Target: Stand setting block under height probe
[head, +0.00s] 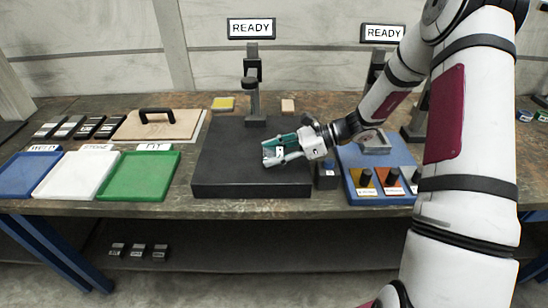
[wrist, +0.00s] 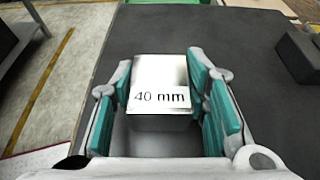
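The setting block (wrist: 160,92) is a pale metal block marked "40 mm", seen in the wrist view between my finger pads. My gripper (head: 270,153) reaches in from the right, low over the front half of the dark plate (head: 222,172). In the wrist view my gripper (wrist: 160,85) has its teal pads against both sides of the block. In the head view the fingers mostly hide the block, and I cannot tell if it touches the plate. The height probe (head: 252,84) stands on a dark post at the plate's back, behind my gripper, under a "READY" sign (head: 251,28).
Blue (head: 28,176), white (head: 72,178) and green (head: 140,180) trays lie left of the plate. A small dark block (head: 327,176) stands at its right edge, beside a blue fixture (head: 352,188). A handled wooden board (head: 157,127) lies back left. The plate's left side is clear.

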